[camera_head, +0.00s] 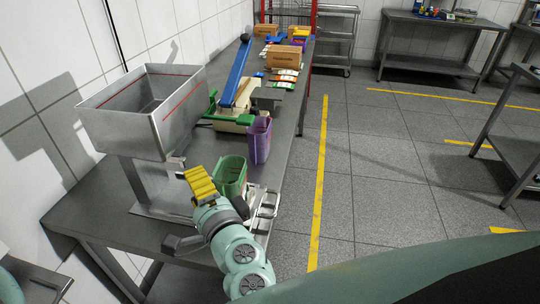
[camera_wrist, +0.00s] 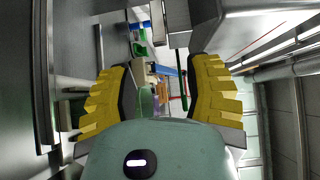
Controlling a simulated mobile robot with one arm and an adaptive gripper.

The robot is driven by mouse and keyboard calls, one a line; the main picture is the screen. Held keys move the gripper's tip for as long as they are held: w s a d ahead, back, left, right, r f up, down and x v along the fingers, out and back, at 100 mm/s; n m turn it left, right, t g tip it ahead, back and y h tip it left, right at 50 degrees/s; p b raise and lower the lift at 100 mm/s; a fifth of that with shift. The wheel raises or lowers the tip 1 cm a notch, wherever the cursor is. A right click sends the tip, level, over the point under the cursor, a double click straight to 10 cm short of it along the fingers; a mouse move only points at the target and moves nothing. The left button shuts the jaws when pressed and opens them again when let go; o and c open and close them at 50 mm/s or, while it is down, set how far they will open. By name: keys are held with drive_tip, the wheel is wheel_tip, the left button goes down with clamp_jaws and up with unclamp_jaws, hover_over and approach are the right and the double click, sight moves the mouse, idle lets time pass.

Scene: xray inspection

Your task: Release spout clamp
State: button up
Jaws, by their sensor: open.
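A steel hopper (camera_head: 135,125) with a slanted red line stands on the left of the workbench. A small pale metal part (camera_head: 176,162) shows under its lower right corner, just behind my fingers; I cannot tell whether it is the spout clamp. My gripper (camera_head: 197,181) has yellow ribbed fingers and is just below the hopper's front right corner. In the wrist view, the fingers (camera_wrist: 160,95) are spread apart on both sides, with nothing seen held between them. Grey metal of the hopper (camera_wrist: 250,22) fills the upper right there.
A green bin (camera_head: 232,172) stands close to the right of my gripper, with a purple bin (camera_head: 260,140) behind it. Open floor lies to the right.

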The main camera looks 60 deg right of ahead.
sight(184, 166)
drive_tip(key=shift+p+x, duration=0.5)
drive_tip(key=shift+x, duration=3.7)
drive_tip(key=shift+a, duration=0.1)
clamp_jaws()
